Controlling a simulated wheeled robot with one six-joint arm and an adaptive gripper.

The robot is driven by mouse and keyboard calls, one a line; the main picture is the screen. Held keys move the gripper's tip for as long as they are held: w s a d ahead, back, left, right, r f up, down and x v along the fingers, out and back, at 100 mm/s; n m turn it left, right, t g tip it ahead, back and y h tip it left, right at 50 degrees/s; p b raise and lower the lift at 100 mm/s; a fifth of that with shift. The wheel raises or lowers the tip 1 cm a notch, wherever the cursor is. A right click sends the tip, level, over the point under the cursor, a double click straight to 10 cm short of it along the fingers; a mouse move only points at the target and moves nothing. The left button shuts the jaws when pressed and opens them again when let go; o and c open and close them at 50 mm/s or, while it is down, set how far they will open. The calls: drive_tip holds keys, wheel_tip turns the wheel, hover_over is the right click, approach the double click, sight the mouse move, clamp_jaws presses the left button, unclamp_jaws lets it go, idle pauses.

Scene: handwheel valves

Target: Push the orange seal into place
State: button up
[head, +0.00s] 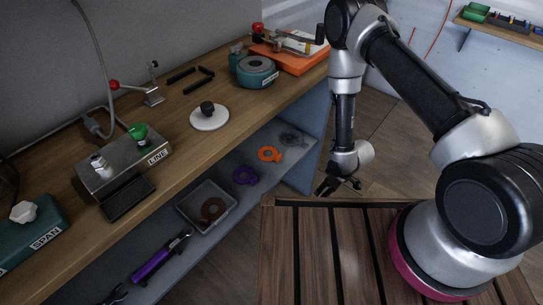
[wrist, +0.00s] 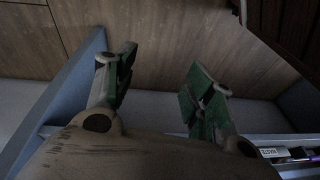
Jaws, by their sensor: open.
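An orange seal (head: 269,153), a flat ring with a tab, lies on the grey lower shelf (head: 265,195) under the workbench, between a purple ring (head: 244,175) and a grey ring (head: 291,138). My gripper (head: 338,187) hangs to the right of the shelf, beyond its end, apart from the seal. Its fingers are spread and empty. In the wrist view the green finger pads (wrist: 160,78) stand apart with nothing between them, and the orange seal does not show there.
The wooden bench (head: 180,125) carries a teal round housing (head: 257,72), an orange board (head: 290,62), a white disc with a black knob (head: 209,118) and a steel LINE box (head: 125,160). A grey bin (head: 188,205) holding a brown ring (head: 212,209) and a purple-handled tool (head: 160,257) are on the shelf.

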drive_tip(key=a+f+t+y, duration=0.2)
drive_tip(key=a+f, duration=0.1)
drive_tip(key=a, duration=0.1)
drive_tip(key=n+t+y, duration=0.1)
drive_tip(key=t+y, duration=0.4)
drive_tip(key=y, duration=0.1)
approach(280, 157)
drive_tip(key=a, duration=0.1)
drive_tip(key=x, duration=0.7)
drive_tip(key=shift+w+f, duration=0.25)
drive_tip(key=shift+w, duration=0.1)
drive_tip(key=shift+w+a+f, duration=0.15)
drive_tip(key=shift+w+a, duration=0.1)
drive_tip(key=shift+c, duration=0.2)
drive_tip(key=c, duration=0.9)
